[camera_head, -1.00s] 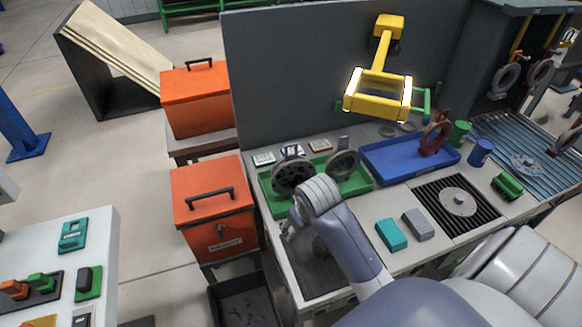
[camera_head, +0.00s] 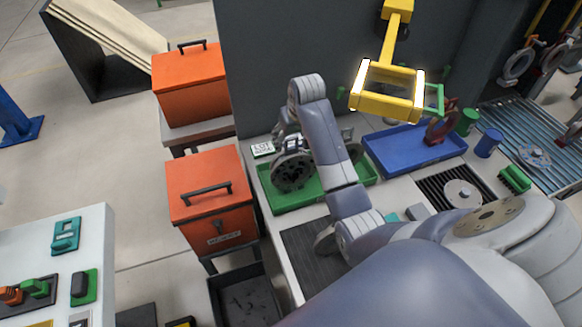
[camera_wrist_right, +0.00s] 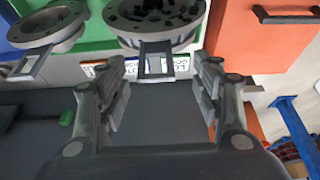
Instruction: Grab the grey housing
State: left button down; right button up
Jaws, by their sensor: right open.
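A round grey housing (camera_head: 292,172) with holes in its face stands in the green tray (camera_head: 315,201) on the bench. In the right wrist view the same housing (camera_wrist_right: 155,30) is at the top centre, just beyond the fingertips. A second grey housing (camera_wrist_right: 45,25) lies to its left in that view; in the head view my right arm mostly hides it. My right gripper (camera_head: 285,130) is at the far side of the tray, by the first housing. In the wrist view its fingers (camera_wrist_right: 165,75) are apart with nothing gripped. My left gripper is not in view.
A blue tray (camera_head: 385,160) with a reddish-brown part (camera_head: 440,128) is to the right. A yellow frame (camera_head: 388,90) hangs above the bench before the grey back panel. Orange bins (camera_head: 212,195) stand left. A grey round part (camera_head: 326,240) is partly hidden by my arm.

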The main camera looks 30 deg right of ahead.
aim_at(289, 150)
jog(key=x, duration=0.1)
jog(key=p+x, duration=0.2)
jog(key=x, duration=0.1)
jog(key=shift+d+f, duration=0.1)
jog(key=shift+d, duration=0.2)
jog(key=shift+w+f, duration=0.2)
jog(key=shift+f, duration=0.3)
jog(key=shift+c, duration=1.1)
grip_shut()
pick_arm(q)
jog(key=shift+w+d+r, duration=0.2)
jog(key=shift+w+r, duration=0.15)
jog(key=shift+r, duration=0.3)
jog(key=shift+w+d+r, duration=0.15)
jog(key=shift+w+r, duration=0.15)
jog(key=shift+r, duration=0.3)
pick_arm(e)
jog(key=shift+r, duration=0.15)
